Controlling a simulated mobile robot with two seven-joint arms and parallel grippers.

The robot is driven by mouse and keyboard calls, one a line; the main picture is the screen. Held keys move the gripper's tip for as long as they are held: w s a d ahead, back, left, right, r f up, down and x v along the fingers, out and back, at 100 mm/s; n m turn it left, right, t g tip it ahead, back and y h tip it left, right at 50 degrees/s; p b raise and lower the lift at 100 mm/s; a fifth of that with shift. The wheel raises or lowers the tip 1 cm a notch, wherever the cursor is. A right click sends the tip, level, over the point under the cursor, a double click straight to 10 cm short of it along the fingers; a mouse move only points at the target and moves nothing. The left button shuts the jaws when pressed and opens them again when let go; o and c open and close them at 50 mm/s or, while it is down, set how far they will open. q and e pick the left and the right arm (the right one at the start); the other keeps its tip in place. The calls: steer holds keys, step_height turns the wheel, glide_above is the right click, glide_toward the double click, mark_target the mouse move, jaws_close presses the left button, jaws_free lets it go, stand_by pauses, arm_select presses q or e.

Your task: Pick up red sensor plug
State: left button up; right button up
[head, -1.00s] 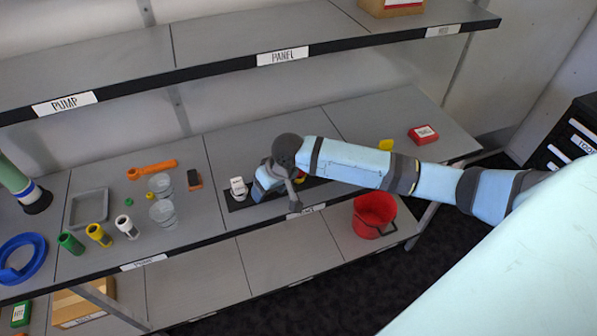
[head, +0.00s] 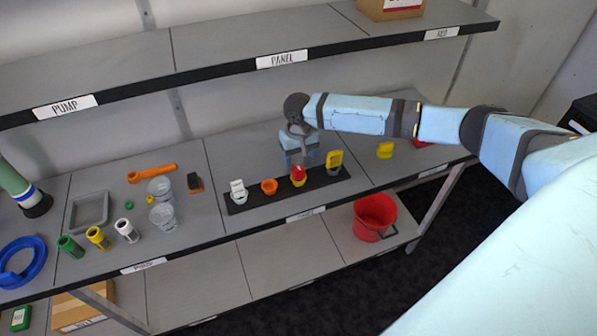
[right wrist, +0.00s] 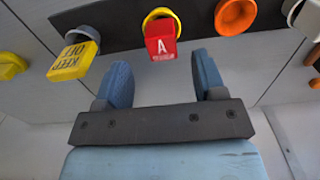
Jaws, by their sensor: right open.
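The red sensor plug (head: 298,174) sits on a yellow ring on the black strip in the head view. In the right wrist view the red plug (right wrist: 161,39) shows a white letter A on its face. My right gripper (head: 304,160) is just behind the plug in the head view. In the wrist view its two blue fingers (right wrist: 162,75) are apart, with the plug just beyond the gap between their tips and nothing held. My left gripper is not in view.
The black strip (head: 250,201) also holds a white plug (head: 238,190), an orange cup (head: 269,187) and a yellow KEEP OFF tag (head: 335,160). Another yellow piece (head: 385,150) lies to the right. A red bucket (head: 374,216) stands on the lower shelf. The upper shelf (head: 217,78) overhangs behind.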

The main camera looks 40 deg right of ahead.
mark_target(299, 167)
step_height(299, 167, down, 6)
steer(key=shift+s+a+r+p, duration=0.1)
steer(key=shift+a+r+p, duration=0.1)
steer(key=shift+p, duration=0.25)
steer(key=c, duration=1)
